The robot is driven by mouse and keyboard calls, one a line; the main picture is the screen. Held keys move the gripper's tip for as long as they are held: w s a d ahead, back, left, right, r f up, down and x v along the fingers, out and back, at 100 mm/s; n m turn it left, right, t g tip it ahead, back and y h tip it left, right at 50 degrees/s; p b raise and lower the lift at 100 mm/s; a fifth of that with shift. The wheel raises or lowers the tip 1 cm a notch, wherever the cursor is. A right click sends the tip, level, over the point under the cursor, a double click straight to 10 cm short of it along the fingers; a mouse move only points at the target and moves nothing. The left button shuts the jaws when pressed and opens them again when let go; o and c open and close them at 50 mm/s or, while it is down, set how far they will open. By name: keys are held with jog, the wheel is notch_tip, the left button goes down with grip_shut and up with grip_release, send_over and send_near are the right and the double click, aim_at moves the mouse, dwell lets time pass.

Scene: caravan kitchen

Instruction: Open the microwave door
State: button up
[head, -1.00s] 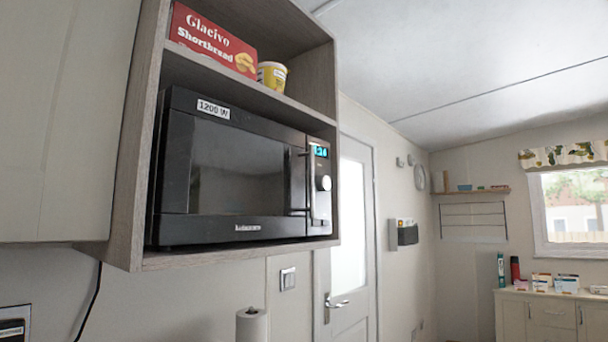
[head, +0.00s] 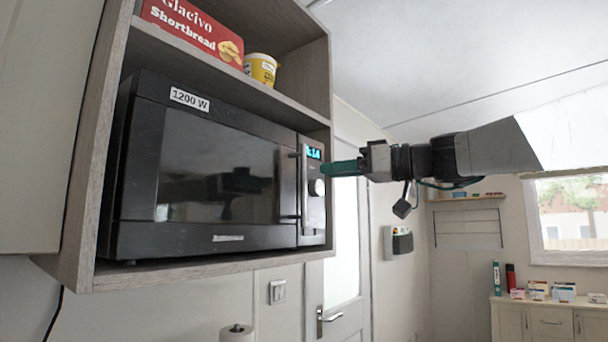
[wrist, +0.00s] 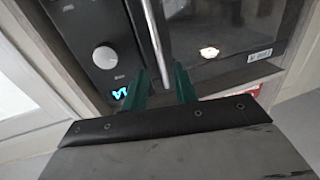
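The black microwave (head: 205,180) sits in an open wooden cabinet, its door (head: 215,170) shut. Its upright metal handle (head: 303,188) is at the door's right side, beside the control panel with a lit display and round knob (head: 317,187). My gripper (head: 324,168) reaches in from the right in the head view, its green fingers in front of the panel side. In the wrist view, my gripper (wrist: 160,72) has its two fingers apart, with the handle (wrist: 156,35) seen between them. I cannot tell whether they touch it. Nothing is held.
A red shortbread box (head: 192,30) and a yellow tub (head: 261,69) stand on the shelf above the microwave. The cabinet's side and bottom boards (head: 190,270) frame it closely. A white door (head: 345,230) is behind to the right. The space before the microwave door looks clear.

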jog(key=x, duration=0.7)
jog(key=shift+w+a+r, duration=0.1)
jog(key=shift+a+r, duration=0.15)
grip_shut()
